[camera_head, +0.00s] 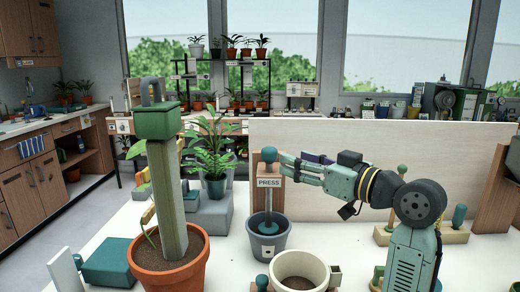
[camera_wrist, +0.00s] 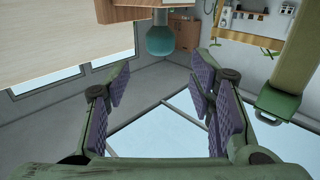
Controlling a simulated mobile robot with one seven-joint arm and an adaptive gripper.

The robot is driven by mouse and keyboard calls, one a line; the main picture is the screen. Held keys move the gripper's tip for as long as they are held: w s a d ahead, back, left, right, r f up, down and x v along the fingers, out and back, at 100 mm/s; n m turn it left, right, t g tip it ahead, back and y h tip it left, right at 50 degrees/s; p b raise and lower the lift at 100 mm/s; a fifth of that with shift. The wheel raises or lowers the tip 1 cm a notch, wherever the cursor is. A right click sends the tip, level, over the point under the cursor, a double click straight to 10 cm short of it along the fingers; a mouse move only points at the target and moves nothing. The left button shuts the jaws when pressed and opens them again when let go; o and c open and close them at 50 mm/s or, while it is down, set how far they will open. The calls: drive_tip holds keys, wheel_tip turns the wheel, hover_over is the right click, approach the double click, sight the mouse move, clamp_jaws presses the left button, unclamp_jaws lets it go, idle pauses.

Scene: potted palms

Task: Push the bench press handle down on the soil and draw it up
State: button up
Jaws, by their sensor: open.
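The bench press has a wooden block (camera_head: 295,165) with a PRESS label. Its teal round-topped handle (camera_head: 269,155) stands up at the top, and a teal shaft (camera_head: 269,210) runs down into a grey-blue pot (camera_head: 268,246). The pot's soil is mostly hidden by its rim. My gripper (camera_head: 284,168) reaches in from the right, its fingertips close to the handle and slightly below the knob. In the wrist view the fingers are spread and empty, and the handle (camera_wrist: 160,40) shows beyond their tips, not between the pads. I cannot tell if anything touches.
A terracotta pot (camera_head: 170,275) with a tall square post (camera_head: 168,195) and green block stands left. A cream pot (camera_head: 300,268) sits in front. A pale board (camera_head: 400,140) stands behind my arm. A potted palm (camera_head: 214,150) is behind the press.

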sight(275, 153)
drive_tip(key=p+x, duration=0.2)
drive_tip(key=x, duration=0.7)
drive_tip(key=shift+w+a+p, duration=0.2)
drive_tip(key=shift+p, duration=0.1)
drive_tip(key=shift+f, duration=0.1)
clamp_jaws()
